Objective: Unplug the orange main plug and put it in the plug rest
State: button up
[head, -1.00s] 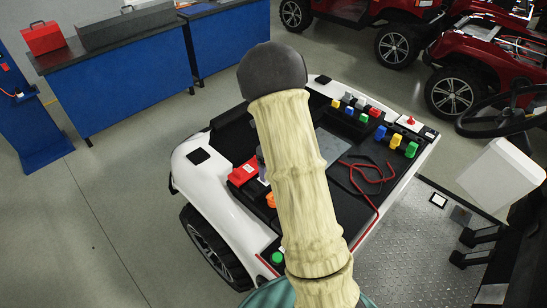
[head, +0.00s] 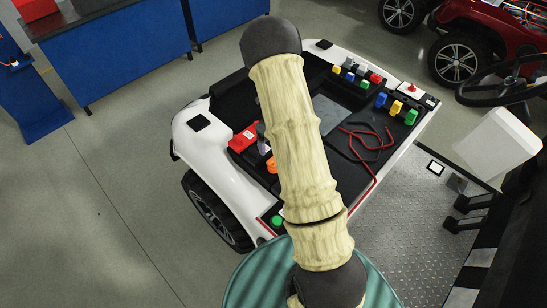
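An orange part (head: 272,165), likely the main plug, shows as a small patch on the white vehicle's dark deck. It sits just left of my arm, which hides the area to its right. I cannot tell whether it is plugged in. A grey piece (head: 262,138) above it, beside a red block (head: 243,138), may be part of my gripper. My arm covers the rest, so the fingers and anything between them are hidden. I cannot pick out the plug rest.
The white vehicle (head: 195,135) fills the middle. Coloured plugs (head: 396,107), a red cable (head: 368,140) and a green button (head: 277,221) lie on its deck. A blue bench (head: 115,65) stands behind left. A steering wheel (head: 500,92) is at right. Floor at left is clear.

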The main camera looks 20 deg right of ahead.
notch_tip(320, 180, down, 12)
jog(key=p, duration=0.3)
dwell(0.3)
jog(key=c, duration=1.6)
jog(key=shift+o, duration=0.2)
jog(key=shift+r, duration=0.15)
jog(key=shift+r+p, duration=0.3)
jog(key=shift+r, duration=0.25)
